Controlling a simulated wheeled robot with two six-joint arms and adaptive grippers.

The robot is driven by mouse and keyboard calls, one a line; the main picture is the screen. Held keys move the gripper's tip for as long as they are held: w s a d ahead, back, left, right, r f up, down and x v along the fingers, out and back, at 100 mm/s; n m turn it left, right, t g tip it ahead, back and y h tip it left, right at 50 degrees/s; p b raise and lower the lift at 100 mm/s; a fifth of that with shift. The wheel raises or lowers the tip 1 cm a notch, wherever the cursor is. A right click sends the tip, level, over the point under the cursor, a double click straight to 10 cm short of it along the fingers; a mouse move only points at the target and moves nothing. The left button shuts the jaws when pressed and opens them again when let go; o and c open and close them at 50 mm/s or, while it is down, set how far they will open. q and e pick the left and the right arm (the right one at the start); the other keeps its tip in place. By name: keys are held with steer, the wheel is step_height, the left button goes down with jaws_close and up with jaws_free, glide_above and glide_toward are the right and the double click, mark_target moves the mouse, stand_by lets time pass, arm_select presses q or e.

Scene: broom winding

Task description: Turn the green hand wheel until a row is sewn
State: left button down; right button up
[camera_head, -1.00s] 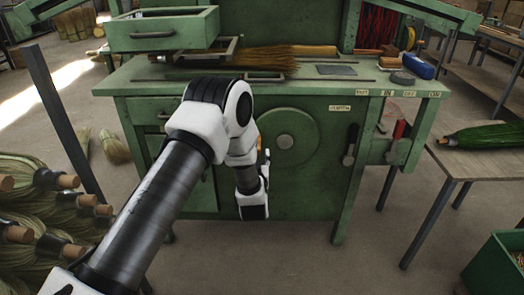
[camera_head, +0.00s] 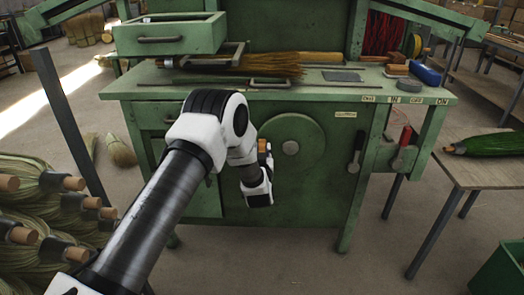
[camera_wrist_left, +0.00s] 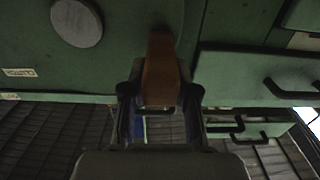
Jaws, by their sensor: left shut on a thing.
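The round green hand wheel (camera_head: 308,160) is on the front of the green machine, with a grey hub (camera_head: 290,147) at its middle. Its brown handle (camera_head: 263,145) shows at the wheel's left side, partly hidden by my left wrist. In the left wrist view my left gripper (camera_wrist_left: 160,100) is shut on this wooden handle (camera_wrist_left: 160,65), one finger on each side. The grey hub (camera_wrist_left: 77,22) is at the upper left there. A broom with brown straw (camera_head: 265,66) lies on the machine top. My right gripper is not in view.
An open green drawer (camera_head: 170,35) stands above the machine top at left. Two levers (camera_head: 403,150) are right of the wheel. Bundled brooms (camera_head: 50,210) lie at the left, and a wooden table (camera_head: 490,172) stands at the right. The floor in front is clear.

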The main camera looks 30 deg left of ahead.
arm_select(q)
steer(key=shift+f, duration=0.2)
steer(key=f+n+b, duration=0.3)
steer(key=shift+s+a, duration=0.2)
steer(key=w+d+f+n+b, duration=0.2)
steer(key=d+f+n+b, duration=0.1)
steer(key=f+n+b, duration=0.2)
steer(key=w+d+f+n+b, duration=0.2)
steer(key=d+f+n+b, duration=0.2)
steer(key=n+b, duration=0.4)
steer(key=shift+w+d+f+n+b, duration=0.3)
steer(key=shift+f+n, duration=0.35)
steer(key=shift+n, duration=1.35)
steer(key=shift+a, duration=0.1)
steer(key=c, duration=0.9)
jaws_free()
